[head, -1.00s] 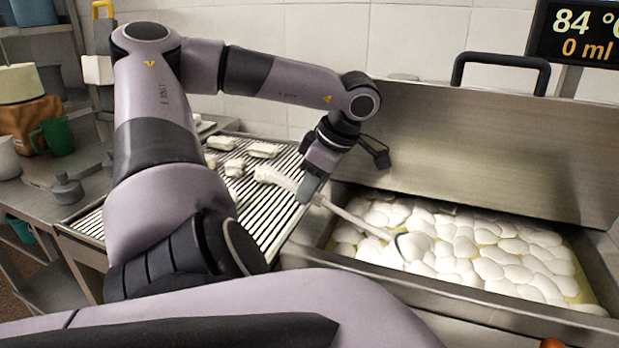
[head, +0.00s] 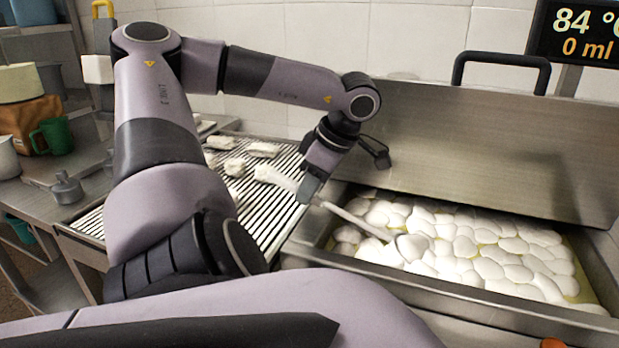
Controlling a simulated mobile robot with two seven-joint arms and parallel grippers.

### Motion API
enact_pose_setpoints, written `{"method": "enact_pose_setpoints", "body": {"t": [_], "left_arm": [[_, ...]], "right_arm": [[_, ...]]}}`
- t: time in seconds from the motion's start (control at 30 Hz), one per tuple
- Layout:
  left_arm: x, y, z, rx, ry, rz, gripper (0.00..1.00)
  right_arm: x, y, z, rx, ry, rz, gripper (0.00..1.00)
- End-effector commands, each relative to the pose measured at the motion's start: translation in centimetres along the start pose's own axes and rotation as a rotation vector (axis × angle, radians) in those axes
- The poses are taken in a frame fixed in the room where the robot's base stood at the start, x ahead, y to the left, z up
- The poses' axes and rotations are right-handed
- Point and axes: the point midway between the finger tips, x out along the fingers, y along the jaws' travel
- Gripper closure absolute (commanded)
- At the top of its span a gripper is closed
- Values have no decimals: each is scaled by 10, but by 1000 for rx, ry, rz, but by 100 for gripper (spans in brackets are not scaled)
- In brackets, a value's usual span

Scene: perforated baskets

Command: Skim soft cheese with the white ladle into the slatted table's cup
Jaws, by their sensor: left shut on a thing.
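The white ladle (head: 350,217) is held by its handle in my left gripper (head: 309,190), which is shut on it. The ladle slopes down to the right, and its bowl (head: 410,246) rests among the white curds in the vat. The soft cheese (head: 470,245) is a layer of white lumps with yellowish liquid between them. The slatted table (head: 272,212) stands left of the vat, partly hidden behind my left arm. Several white pieces lie on its slats. I cannot make out a cup on it. My right gripper is not in view.
The metal vat (head: 330,263) has its lid (head: 490,150) raised at the back. A display (head: 580,35) reads 84 ° and 0 ml. A green mug (head: 52,136) and a grey lidded pot (head: 67,188) stand on the left counter.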

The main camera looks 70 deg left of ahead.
Motion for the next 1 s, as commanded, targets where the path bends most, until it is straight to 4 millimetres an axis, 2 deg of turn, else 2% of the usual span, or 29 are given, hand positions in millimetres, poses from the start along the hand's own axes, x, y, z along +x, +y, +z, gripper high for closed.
{"method": "enact_pose_setpoints", "body": {"t": [1.0], "left_arm": [[-73, 0, -32, -3, -100, 1, 100]], "right_arm": [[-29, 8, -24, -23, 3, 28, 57]]}}
